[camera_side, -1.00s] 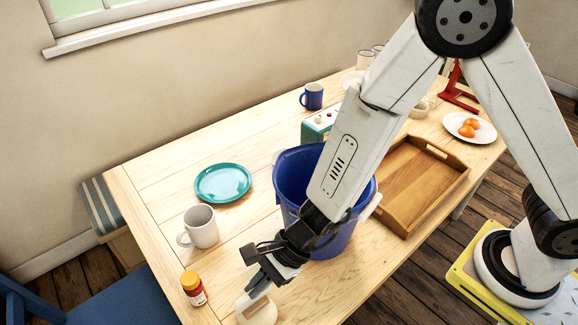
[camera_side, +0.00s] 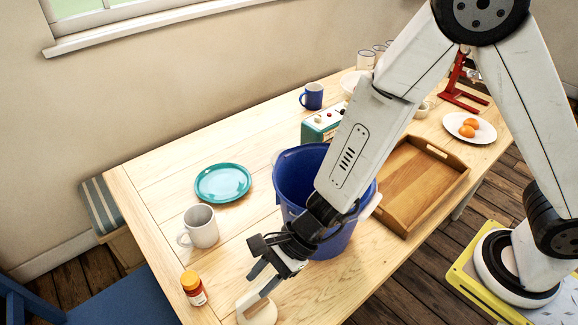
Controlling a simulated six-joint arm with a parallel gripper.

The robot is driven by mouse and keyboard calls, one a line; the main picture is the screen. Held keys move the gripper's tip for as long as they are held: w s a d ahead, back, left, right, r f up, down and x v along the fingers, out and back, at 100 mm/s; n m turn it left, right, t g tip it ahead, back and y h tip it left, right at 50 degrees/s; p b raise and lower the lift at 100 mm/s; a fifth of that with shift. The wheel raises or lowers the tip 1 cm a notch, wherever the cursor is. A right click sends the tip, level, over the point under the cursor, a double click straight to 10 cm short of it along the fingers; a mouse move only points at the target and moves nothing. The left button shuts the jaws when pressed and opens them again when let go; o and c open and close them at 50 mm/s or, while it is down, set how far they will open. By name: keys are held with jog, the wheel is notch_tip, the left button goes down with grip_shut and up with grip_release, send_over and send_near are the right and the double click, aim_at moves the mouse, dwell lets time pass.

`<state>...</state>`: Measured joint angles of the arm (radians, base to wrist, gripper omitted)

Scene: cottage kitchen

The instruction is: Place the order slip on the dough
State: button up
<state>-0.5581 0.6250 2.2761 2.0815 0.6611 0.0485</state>
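The dough (camera_side: 263,315) is a pale, flat, rounded piece on the table's near edge, low in the picture and partly covered by my gripper. My gripper (camera_side: 247,291) is above and beside the dough, pointing down to the left, with its two fingers visibly apart. I cannot make out the order slip; it may be hidden or too small to tell from the pale dough and grey fingers. Whether a fingertip touches the dough is not clear.
A blue bucket (camera_side: 293,183) stands right behind my gripper. A white mug (camera_side: 203,228), an orange-capped bottle (camera_side: 193,287) and a teal plate (camera_side: 222,182) are to the left. A wooden tray (camera_side: 408,232) is to the right. The table between mug and bucket is clear.

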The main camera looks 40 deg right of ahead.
jog(key=v, duration=1)
jog(key=shift+d, duration=0.2)
dwell(0.6)
jog(key=d+n+h, duration=0.3)
jog(key=d+n, duration=0.2)
jog(key=d, duration=0.2)
jog(key=d+n+h, duration=0.2)
jog(key=d+n, duration=0.3)
jog(key=d, duration=0.1)
jog(key=d+r+n+h, duration=0.1)
jog(key=d+n+h, duration=0.2)
jog(key=d+n, duration=0.3)
jog(key=shift+d+t+h, duration=0.3)
jog(key=shift+d+t, duration=0.1)
jog(key=shift+d, duration=0.5)
jog(key=shift+w+d+r+n, duration=0.15)
jog(key=shift+d+n, duration=0.45)
jog(key=shift+d, duration=0.05)
